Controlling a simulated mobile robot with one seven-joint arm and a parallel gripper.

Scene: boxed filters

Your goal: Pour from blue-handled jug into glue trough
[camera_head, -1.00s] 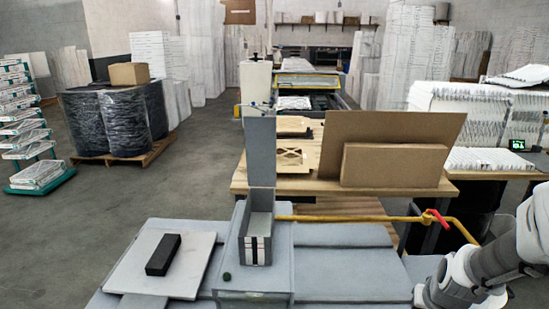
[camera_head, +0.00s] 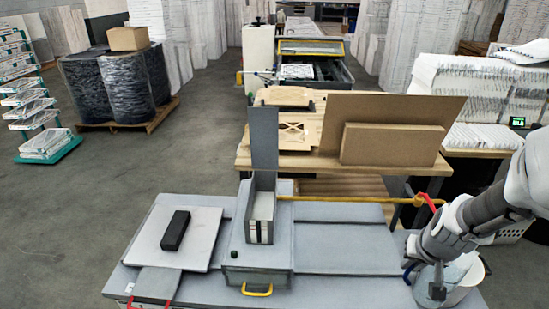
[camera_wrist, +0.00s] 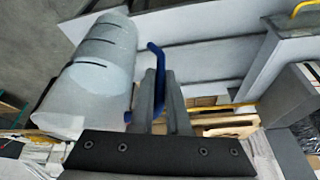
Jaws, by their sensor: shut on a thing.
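My gripper (camera_wrist: 165,105) is shut on the blue handle (camera_wrist: 156,65) of the jug. The pale, translucent jug (camera_wrist: 95,70) hangs beside the fingers in the wrist view, with dark marks on its wall. In the head view the jug (camera_head: 456,272) is below my wrist at the lower right, partly hidden by the gripper (camera_head: 438,285). The liquid in the jug is not clear.
A black block (camera_head: 175,230) lies on a pale plate (camera_head: 198,238) at the table's left. A yellow bar (camera_head: 340,198) with a red end crosses behind the table (camera_head: 340,245). Cardboard sheets (camera_head: 393,144) stand on a wooden bench beyond. The table's right half is clear.

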